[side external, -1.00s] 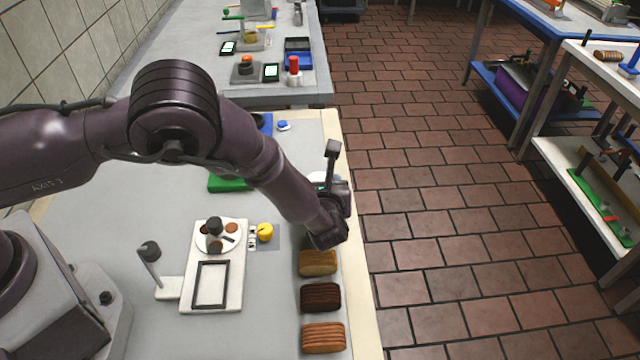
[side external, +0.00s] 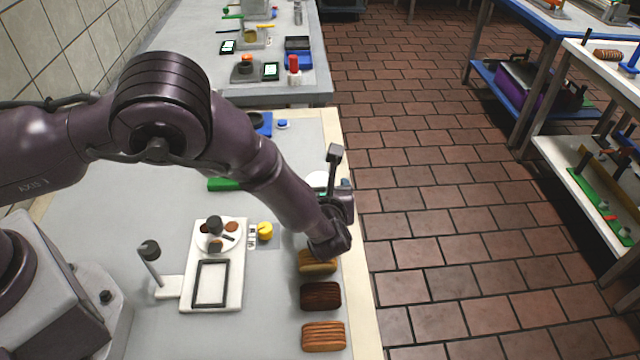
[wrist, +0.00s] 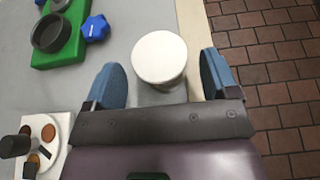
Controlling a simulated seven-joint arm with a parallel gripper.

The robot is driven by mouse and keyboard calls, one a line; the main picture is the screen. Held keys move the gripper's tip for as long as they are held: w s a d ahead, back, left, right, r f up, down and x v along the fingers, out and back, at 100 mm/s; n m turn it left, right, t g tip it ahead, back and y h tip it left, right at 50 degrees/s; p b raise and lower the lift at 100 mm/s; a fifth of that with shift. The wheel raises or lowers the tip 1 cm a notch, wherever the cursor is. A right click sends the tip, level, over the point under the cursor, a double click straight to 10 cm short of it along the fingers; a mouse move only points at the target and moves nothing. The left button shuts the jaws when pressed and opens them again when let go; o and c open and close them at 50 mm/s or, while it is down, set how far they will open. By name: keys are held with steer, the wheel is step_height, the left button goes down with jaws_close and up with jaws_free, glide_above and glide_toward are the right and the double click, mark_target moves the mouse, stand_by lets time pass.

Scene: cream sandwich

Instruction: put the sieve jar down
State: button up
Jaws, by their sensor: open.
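The white round-topped jar (wrist: 160,57), which looks like the sieve jar, stands on the grey table near its right edge in the wrist view. In the side external view only a white part of it (side external: 317,180) shows behind my arm. My gripper (wrist: 165,78) is open, with one blue finger to the left of the jar and one to the right. Gaps show between the jar and both fingers. The jar's lower side is partly hidden by my gripper body.
Three loaf-like pieces, tan (side external: 318,262), dark brown (side external: 320,296) and orange-brown (side external: 323,337), lie along the right edge. A white board (side external: 232,290) with a round plate lies left of them. A green tray (wrist: 62,45) with a dark bowl and a blue knob (wrist: 96,28) are nearby.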

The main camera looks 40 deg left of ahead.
steer(key=v, duration=0.9)
steer(key=s+a+r+n+g+h, duration=0.1)
steer(key=s+a+r+n+g, duration=0.25)
steer(key=a+r+n, duration=0.45)
steer(key=s+a+r+n+g+h, duration=0.2)
steer(key=a+r+n+g, duration=0.3)
steer(key=r, duration=0.6)
steer(key=s+a+r+n+t+h, duration=0.2)
steer(key=s+a+r+n+h, duration=0.1)
steer(key=s+n, duration=0.4)
steer(key=s+a+r+n+t+h, duration=0.2)
steer(key=s+r+n, duration=0.4)
steer(key=s, duration=0.3)
steer(key=shift+s+a+r+n+h, duration=0.15)
steer(key=shift+a+n+h, duration=0.35)
steer(key=shift+a+h, duration=0.25)
steer(key=shift+t, duration=0.25)
